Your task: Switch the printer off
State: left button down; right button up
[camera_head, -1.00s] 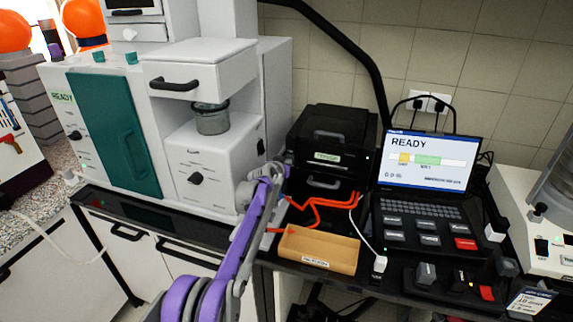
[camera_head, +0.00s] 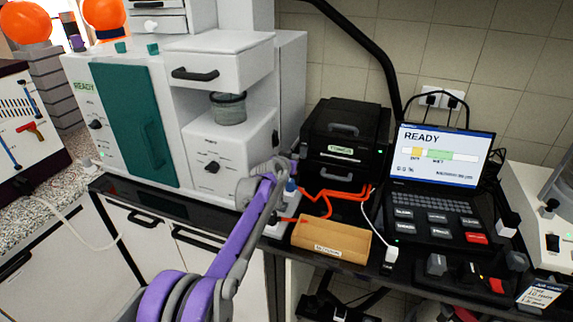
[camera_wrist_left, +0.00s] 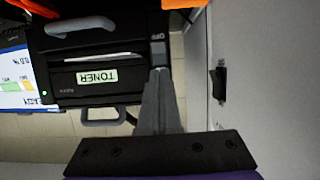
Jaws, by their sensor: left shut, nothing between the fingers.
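The printer is a black box (camera_head: 345,135) with a grey handle and a pale label, on the bench beside the laptop. In the left wrist view the printer (camera_wrist_left: 60,60) fills the upper left, with a "TONER" label and a lit green light. A dark switch (camera_wrist_left: 158,53) marked "OFF" sits at its right side there. My left gripper (camera_head: 286,165) is at the left side of the printer's front in the head view. In the left wrist view the gripper (camera_wrist_left: 158,76) is shut and empty, its tips close to the switch; I cannot tell whether they touch it. My right gripper is not in view.
A white machine (camera_head: 230,150) with a teal door stands left of the printer. Orange cables (camera_head: 325,198) and a wooden tray (camera_head: 330,242) lie in front. The laptop (camera_head: 440,160) showing READY is at right. A blue-topped item (camera_head: 290,187) is just below my gripper.

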pick_arm(q)
jog(key=v, duration=0.5)
jog(key=shift+s+a+r, duration=0.1)
jog(key=shift+s+r, duration=0.05)
jog(key=shift+s, duration=0.1)
